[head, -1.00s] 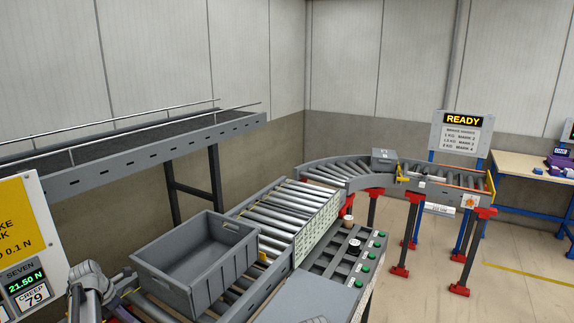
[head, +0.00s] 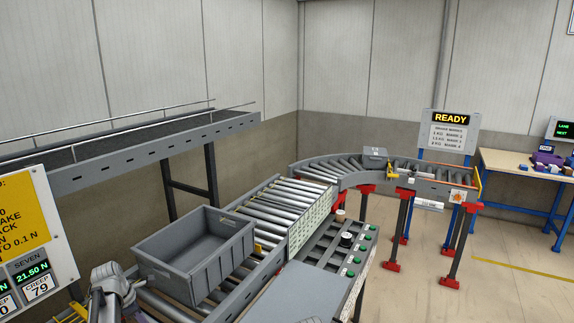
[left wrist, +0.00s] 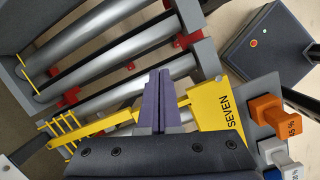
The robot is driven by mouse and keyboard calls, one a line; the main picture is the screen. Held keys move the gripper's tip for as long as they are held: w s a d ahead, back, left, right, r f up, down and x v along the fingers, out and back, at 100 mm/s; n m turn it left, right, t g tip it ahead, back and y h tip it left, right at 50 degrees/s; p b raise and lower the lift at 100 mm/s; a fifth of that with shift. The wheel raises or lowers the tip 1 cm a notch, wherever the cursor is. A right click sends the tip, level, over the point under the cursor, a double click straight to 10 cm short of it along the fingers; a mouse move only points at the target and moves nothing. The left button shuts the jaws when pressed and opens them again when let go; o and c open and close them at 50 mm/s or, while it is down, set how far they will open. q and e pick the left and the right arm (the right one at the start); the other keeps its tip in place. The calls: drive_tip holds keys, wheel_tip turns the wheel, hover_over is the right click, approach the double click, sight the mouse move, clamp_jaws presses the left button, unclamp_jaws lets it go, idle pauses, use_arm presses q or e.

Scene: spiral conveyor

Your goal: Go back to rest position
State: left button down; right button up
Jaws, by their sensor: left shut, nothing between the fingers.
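My left arm comes in at the bottom left of the head view, beside the grey crate. In the left wrist view my left gripper (left wrist: 165,102) has its purple fingers together, with nothing between them. The fingers lie in front of a yellow lever plate marked SEVEN (left wrist: 222,118); I cannot tell whether they touch it. My right gripper is not in view.
An empty grey crate (head: 165,262) sits on the roller conveyor (head: 283,205), which curves toward a READY sign (head: 450,130). A grey box (head: 375,153) stands on the far curve. Orange (left wrist: 268,112) and white weight blocks are near the gripper.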

use_arm(q)
drive_tip(key=s+d+f+m+g, duration=0.1)
drive_tip(key=s+d+m, duration=0.1)
drive_tip(key=d+m, duration=0.9)
drive_tip(key=s+d+m+y, duration=0.1)
drive_tip(key=s+d+m, duration=0.4)
drive_tip(key=d, duration=0.4)
drive_tip(key=s+d+f+m+g+y+b, duration=0.1)
drive_tip(key=s+d+m, duration=0.5)
drive_tip(key=d+m, duration=0.1)
drive_tip(key=s+d+m+y+b, duration=0.1)
drive_tip(key=s+d+m, duration=0.4)
drive_tip(key=d, duration=0.5)
drive_tip(key=shift+s+d+f+m, duration=0.35)
drive_tip(key=shift+s+m, duration=0.05)
drive_tip(key=shift+m, duration=0.6)
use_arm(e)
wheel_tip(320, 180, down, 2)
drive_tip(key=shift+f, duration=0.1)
use_arm(q)
drive_tip(key=shift+f, duration=0.1)
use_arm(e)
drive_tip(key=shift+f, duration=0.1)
